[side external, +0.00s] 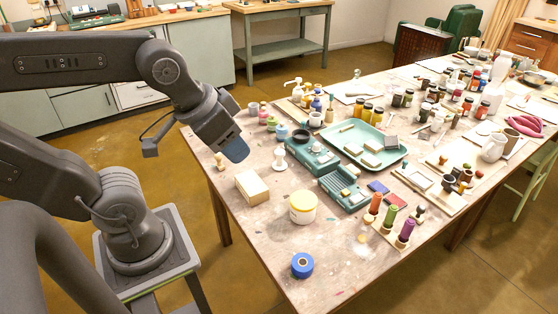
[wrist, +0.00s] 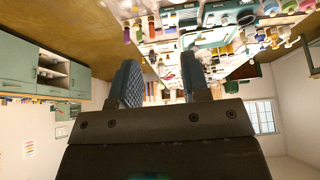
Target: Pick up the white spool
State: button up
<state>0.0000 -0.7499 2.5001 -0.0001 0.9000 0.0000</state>
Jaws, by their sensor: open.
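The white spool (side external: 279,158) seems to be the small white upright piece with a narrow waist on the near left part of the table. It stands just left of the green metal device. My gripper (side external: 236,151) is in the air left of it, above the table's left edge, and does not touch it. In the wrist view my gripper (wrist: 158,80) shows two blue padded fingers apart with nothing between them. I cannot pick out the spool in the wrist view.
A green device (side external: 345,186) and a green tray (side external: 385,160) lie to the right. The table's near left corner is fairly clear.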

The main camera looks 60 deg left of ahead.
jog(key=o, duration=0.5)
jog(key=n+g, duration=0.5)
jog(key=n, duration=1.7)
send_over(280, 152)
jog(key=d, duration=0.1)
notch_tip(280, 152, down, 17)
jog(key=shift+n+g, duration=0.3)
jog(key=f, duration=0.9)
jog(key=shift+a, duration=0.25)
jog(key=shift+a+f, duration=0.15)
jog(key=shift+f, duration=1.35)
jog(key=shift+a+f, duration=0.15)
jog(key=shift+f, duration=1.3)
